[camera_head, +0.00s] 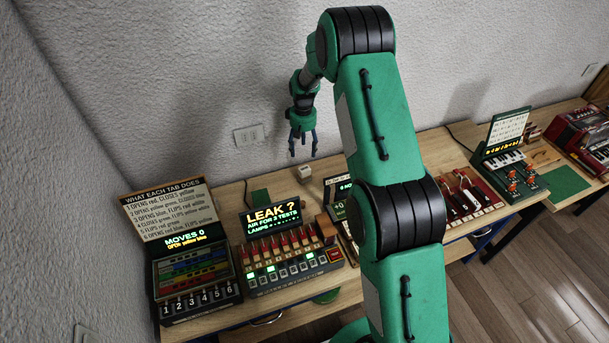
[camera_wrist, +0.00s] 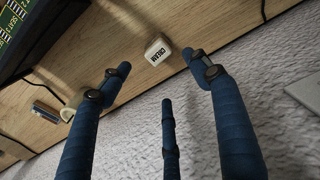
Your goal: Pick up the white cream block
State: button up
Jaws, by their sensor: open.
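The white cream block (camera_wrist: 158,50) is a small cube with dark lettering that reads CREAM. It stands on the wooden table near the wall, and in the head view the white block (camera_head: 304,174) sits behind the LEAK device. My gripper (camera_head: 303,153) hangs above the table beside the wall, apart from the block. In the wrist view my gripper (camera_wrist: 162,85) shows blue fingers spread wide, with nothing between them. The block lies beyond the fingertips, between the left and right ones in the picture.
The LEAK device (camera_head: 285,247) and the six-tab device (camera_head: 190,270) stand on the wooden table (camera_head: 235,198). A wall socket (camera_head: 249,135) is behind.

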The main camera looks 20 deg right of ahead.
aim_at(304, 168)
jog(key=shift+f+p, duration=0.3)
jog(key=shift+f, duration=4)
jog(key=shift+f, duration=0.1)
jog(key=shift+d+f+p, duration=0.15)
jog(key=shift+f+p, duration=0.05)
jog(key=shift+f, duration=1.1)
jog(key=shift+d+f+p, duration=0.1)
jog(key=shift+f+p, duration=0.1)
jog(key=shift+f, duration=1.05)
jog(key=c, duration=1.4)
